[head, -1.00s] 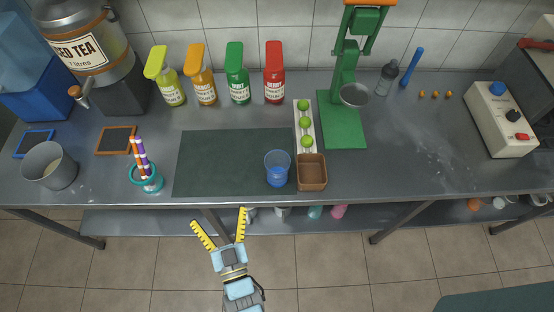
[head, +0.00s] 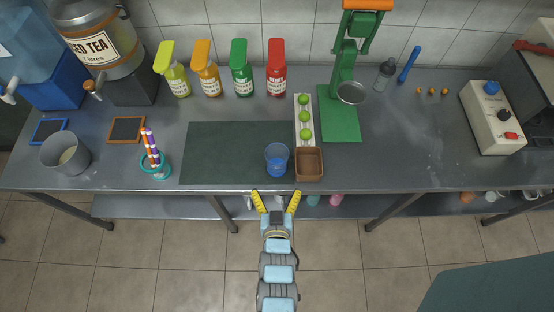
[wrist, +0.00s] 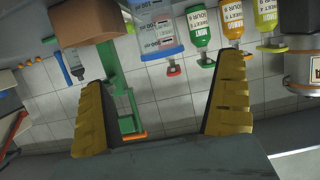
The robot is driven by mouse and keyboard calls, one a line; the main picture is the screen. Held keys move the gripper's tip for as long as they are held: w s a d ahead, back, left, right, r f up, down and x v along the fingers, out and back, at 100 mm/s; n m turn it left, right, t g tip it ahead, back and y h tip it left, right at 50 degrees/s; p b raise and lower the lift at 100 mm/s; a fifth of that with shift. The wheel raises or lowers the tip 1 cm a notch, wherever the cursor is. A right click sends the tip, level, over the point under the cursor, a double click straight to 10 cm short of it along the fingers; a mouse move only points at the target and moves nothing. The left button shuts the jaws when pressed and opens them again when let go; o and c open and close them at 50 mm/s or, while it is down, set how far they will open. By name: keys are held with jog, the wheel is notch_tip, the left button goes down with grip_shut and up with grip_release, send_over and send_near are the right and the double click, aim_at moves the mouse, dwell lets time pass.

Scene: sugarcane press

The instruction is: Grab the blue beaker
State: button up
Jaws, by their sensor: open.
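The blue beaker (head: 277,158) stands upright at the right front of the dark green mat (head: 225,150), near the counter's front edge. It also shows upside down in the wrist view (wrist: 158,32), at the top between my fingers. My gripper (head: 276,199) has yellow fingers spread wide, with nothing between them. It is just in front of the counter edge, in line with the beaker and apart from it. In the wrist view my gripper (wrist: 165,85) is also open and empty.
A brown box (head: 309,164) stands close to the beaker's right, with a tray of limes (head: 304,117) behind it. A green press (head: 340,115) is further right. A teal cup with striped straws (head: 155,165) is left of the mat. Several bottles stand along the back.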

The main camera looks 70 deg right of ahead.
aim_at(277, 166)
jog(key=b+x, duration=0.1)
jog(key=x, duration=0.6)
jog(key=shift+d, duration=0.35)
jog(key=shift+b+x, duration=0.3)
jog(key=shift+x, duration=0.55)
jog(key=x, duration=0.3)
jog(key=shift+d, duration=0.35)
jog(key=shift+w+d+f, duration=0.25)
jog(key=shift+d, duration=0.4)
jog(key=shift+c, duration=0.3)
jog(key=c, duration=1.1)
